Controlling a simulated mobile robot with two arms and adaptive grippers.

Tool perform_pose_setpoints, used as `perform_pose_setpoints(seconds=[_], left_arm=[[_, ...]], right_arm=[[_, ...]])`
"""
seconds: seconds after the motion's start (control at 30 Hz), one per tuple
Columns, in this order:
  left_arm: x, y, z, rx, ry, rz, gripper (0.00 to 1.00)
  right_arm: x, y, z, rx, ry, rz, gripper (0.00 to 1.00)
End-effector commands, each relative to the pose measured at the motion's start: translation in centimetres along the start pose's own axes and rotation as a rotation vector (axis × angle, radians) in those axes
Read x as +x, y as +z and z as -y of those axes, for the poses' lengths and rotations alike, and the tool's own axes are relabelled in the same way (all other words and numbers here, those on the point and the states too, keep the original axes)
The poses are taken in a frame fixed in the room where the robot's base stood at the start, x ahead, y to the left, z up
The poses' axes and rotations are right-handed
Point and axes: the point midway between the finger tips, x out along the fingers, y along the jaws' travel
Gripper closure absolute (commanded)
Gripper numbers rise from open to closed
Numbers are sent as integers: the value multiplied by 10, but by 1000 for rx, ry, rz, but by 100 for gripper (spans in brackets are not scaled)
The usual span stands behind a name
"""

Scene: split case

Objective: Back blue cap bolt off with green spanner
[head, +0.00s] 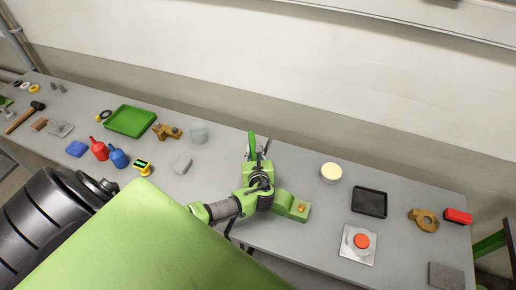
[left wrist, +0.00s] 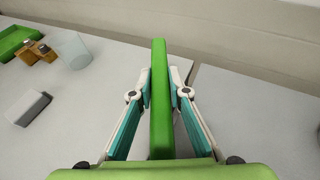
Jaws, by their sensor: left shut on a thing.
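My left gripper (head: 259,160) is over the middle of the table, with its fingers pointing toward the wall. It is shut on the green spanner (head: 251,146). In the left wrist view the green spanner (left wrist: 160,95) stands as a long bar between the two fingers, which press on it from both sides. Its far end is clear of the fingers, and its near end is hidden by the gripper body. I cannot make out a blue cap bolt in either view. My right gripper is not in view.
Left of the gripper are a grey block (head: 182,164), a pale cup (head: 198,132), a brass-coloured part (head: 166,131), a green tray (head: 131,120) and red and blue bottles (head: 119,158).

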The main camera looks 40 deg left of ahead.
Motion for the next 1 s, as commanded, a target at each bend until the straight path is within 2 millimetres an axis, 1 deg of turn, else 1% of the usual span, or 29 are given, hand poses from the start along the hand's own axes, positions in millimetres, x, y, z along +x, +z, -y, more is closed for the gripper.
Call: perform_pose_setpoints(seconds=[0.43, 1.0], left_arm=[[-2, 2, 0, -1, 0, 1, 100], [-12, 29, 0, -2, -1, 2, 100]], right_arm=[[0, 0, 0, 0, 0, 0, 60], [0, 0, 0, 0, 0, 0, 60]])
